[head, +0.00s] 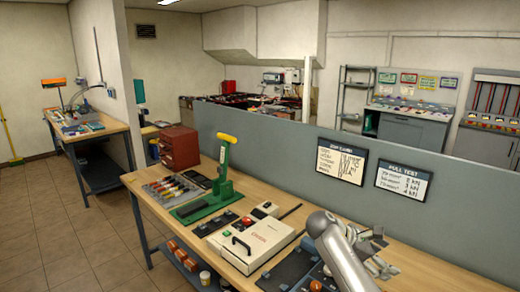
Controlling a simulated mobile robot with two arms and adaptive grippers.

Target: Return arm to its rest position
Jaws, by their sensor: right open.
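My right arm comes in from the bottom of the head view and reaches over the right part of the wooden workbench (425,272). My right gripper (384,254) is at its end, above the bench top near the grey partition. It is open, and I see nothing held in it. The arm and gripper hide part of the dark mat and small items below. My left gripper is not in view.
A cream case (250,240) lies left of my arm. Further left are a green hand press (221,180) with a yellow handle, a tool tray (176,188) and a red drawer cabinet (179,147). The partition (290,145) borders the bench's back. Tiled floor (60,215) is open at left.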

